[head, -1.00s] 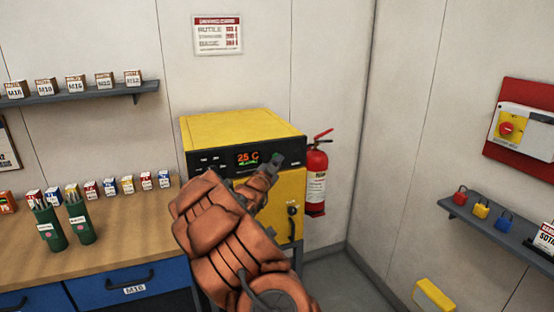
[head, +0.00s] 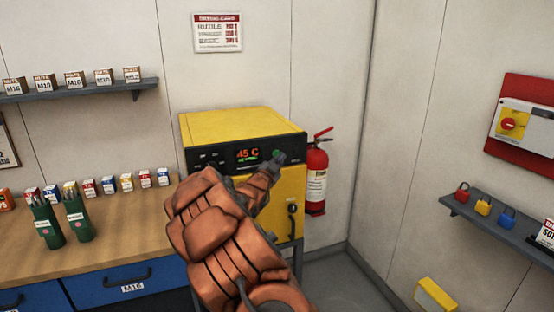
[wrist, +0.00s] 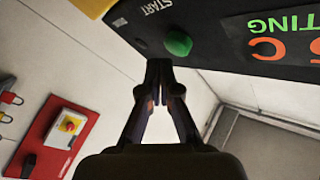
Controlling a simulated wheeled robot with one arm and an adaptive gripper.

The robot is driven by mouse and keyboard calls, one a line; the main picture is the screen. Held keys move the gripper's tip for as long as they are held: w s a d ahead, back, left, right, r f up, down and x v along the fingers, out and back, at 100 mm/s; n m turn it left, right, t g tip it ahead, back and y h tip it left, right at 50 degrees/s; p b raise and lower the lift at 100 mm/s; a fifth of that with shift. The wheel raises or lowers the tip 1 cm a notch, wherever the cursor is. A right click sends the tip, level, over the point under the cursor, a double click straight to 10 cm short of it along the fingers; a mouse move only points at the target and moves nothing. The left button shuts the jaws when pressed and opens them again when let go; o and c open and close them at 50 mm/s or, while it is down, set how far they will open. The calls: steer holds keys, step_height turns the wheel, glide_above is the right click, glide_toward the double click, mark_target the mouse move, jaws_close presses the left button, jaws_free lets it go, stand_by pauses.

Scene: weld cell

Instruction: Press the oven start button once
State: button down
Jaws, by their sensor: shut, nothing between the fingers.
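The oven (head: 240,125) is a yellow box with a black front panel and a display (head: 247,154) that reads what looks like 45 C. The green start button (head: 277,154) is at the right of the display. In the wrist view the green button (wrist: 178,43) sits on the dark panel beside the word START, with part of the display text, "TING", showing upside down. My gripper (head: 272,168) is shut and empty, its tips right by the button. In the wrist view my gripper (wrist: 160,66) tips lie just below the button; I cannot tell whether they touch it.
A red fire extinguisher (head: 315,178) hangs right of the oven. A workbench (head: 120,228) with green rod holders and small boxes is at left. A shelf (head: 500,222) with coloured padlocks is on the right wall. My arm hides part of the oven front.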

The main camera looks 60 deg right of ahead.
steer(key=shift+s+a, duration=0.1)
stand_by(0.3)
steer(key=s+a+b, duration=0.1)
steer(key=s+b, duration=0.1)
steer(key=b, duration=0.1)
steer(key=s+a+b, duration=0.1)
steer(key=s, duration=0.1)
steer(key=shift+a+b, duration=0.35)
steer(key=shift+b, duration=0.05)
stand_by(0.7)
